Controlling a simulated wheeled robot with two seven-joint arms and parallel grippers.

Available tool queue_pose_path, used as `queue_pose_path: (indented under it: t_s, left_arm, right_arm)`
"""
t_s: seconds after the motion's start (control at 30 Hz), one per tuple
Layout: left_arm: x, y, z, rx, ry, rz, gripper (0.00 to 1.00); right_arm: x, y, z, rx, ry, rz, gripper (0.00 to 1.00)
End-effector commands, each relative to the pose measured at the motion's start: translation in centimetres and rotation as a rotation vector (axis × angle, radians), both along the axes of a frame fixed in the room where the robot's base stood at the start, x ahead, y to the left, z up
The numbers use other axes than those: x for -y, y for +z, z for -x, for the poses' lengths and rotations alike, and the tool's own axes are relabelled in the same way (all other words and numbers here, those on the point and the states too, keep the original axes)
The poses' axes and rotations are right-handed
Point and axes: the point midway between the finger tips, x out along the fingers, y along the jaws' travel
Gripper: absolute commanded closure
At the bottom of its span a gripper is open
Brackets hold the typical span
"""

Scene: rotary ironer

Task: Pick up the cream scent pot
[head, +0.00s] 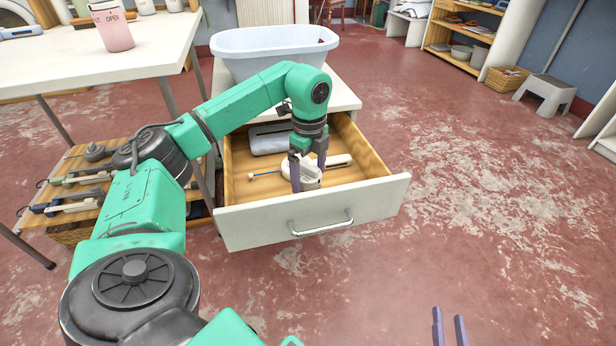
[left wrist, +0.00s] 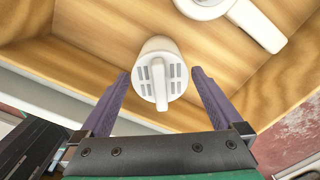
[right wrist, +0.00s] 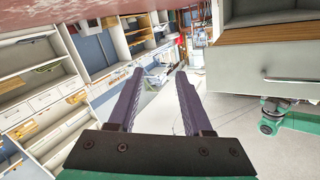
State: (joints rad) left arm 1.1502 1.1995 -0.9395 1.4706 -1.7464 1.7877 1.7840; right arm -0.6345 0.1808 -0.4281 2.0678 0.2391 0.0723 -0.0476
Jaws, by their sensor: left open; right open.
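The cream scent pot (head: 311,184) stands in the open drawer (head: 315,219), near its front. In the left wrist view the pot (left wrist: 150,52) shows a slotted top with a raised bar across it. My left gripper (head: 307,180) reaches down into the drawer, open, with one finger on each side of the pot. In the left wrist view the fingers (left wrist: 160,73) frame the pot with gaps visible; contact cannot be made out. My right gripper (head: 449,315) is open and empty, low at the right, away from the drawer.
A white handled item (left wrist: 207,5) lies close to the pot in the drawer. A grey item (head: 268,140) lies further back. A pale blue tub (head: 270,45) stands on the cabinet above. A white table (head: 90,70) is at left.

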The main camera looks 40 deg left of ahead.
Motion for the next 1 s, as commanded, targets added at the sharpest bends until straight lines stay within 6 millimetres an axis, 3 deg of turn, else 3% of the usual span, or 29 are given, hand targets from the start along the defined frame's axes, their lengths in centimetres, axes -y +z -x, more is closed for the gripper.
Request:
queue_pose_path:
  t_s: [0.3, 0.6, 0.73, 0.93, 1.0]
  left_arm:
    - [0.0, -1.4, 0.0, -0.001, 0.000, 0.000, 0.00]
    - [0.0, -2.7, 0.0, 0.000, 0.000, 0.000, 0.00]
    - [0.0, -2.9, 0.0, 0.000, 0.000, 0.000, 0.00]
    - [0.0, -2.8, 0.0, 0.000, 0.000, 0.000, 0.00]
    - [0.0, -2.8, 0.0, 0.000, 0.000, 0.000, 0.27]
  right_arm:
    - [0.6, 7.8, -3.9, 0.242, -0.037, -0.037, 0.50]
    - [1.3, 15.2, -5.7, 0.461, -0.068, -0.072, 0.50]
    - [1.4, 16.7, -5.8, 0.502, -0.073, -0.078, 0.50]
    - [1.4, 16.8, -5.8, 0.503, -0.074, -0.079, 0.50]
    - [1.4, 16.8, -5.8, 0.503, -0.074, -0.079, 0.50]
